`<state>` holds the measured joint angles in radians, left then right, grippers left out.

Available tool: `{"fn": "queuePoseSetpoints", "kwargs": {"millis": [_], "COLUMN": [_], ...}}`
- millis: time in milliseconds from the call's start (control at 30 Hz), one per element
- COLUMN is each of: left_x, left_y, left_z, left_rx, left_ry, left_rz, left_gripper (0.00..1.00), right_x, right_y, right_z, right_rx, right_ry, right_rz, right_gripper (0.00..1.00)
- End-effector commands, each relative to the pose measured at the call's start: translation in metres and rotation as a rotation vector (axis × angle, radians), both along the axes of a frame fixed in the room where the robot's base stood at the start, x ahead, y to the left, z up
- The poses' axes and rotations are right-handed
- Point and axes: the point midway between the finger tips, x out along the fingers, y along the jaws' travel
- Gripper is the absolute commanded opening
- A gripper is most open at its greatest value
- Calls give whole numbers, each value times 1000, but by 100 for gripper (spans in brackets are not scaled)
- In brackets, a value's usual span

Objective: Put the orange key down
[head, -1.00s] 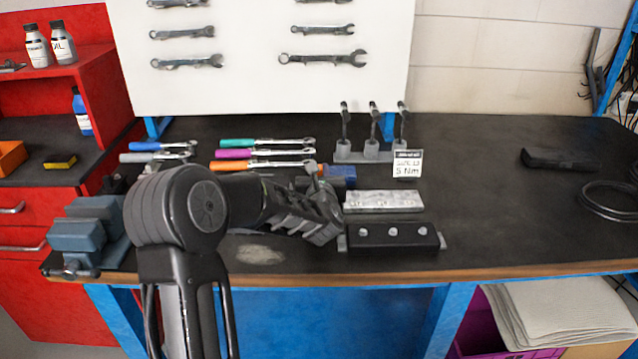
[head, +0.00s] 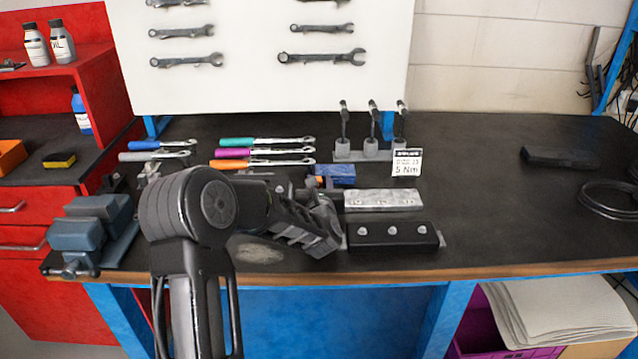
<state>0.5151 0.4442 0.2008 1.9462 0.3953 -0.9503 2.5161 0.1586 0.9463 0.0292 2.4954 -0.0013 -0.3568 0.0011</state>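The orange key (head: 262,163), a ratchet wrench with an orange handle and metal head, lies on the dark bench top. It is the front one of a row, below the magenta and teal ones. My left gripper (head: 328,222) is in front of it and to its right, over the bench beside the black block. The orange key shows clear of the gripper, with a visible gap between them. The gripper's fingertips are dark and partly hidden by its own body, so I cannot tell how far apart they are. My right gripper is not in view.
A black block with several silver studs (head: 392,237) and a light metal block (head: 383,199) stand right of the gripper. A blue block (head: 337,172) is behind it. A small sign (head: 406,162) and socket stand (head: 370,152) are further back. The bench's right side is mostly clear.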

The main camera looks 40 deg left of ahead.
Motion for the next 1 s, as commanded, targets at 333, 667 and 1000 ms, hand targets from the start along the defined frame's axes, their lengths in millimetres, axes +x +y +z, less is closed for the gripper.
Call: {"fn": "queuePoseSetpoints", "kwargs": {"millis": [333, 667, 1000], "left_x": [0, -30, -83], "left_y": [0, -24, -64], "left_z": [2, 7, 18], "left_rx": [0, 1, 2], "left_ry": [0, -2, -1], "left_rz": [0, -3, -3], "left_gripper": [37, 37, 37], "right_x": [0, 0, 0], "right_y": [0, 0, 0], "right_z": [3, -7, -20], "right_rx": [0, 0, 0], "right_ry": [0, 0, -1], "right_rz": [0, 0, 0], "right_gripper": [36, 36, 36]}}
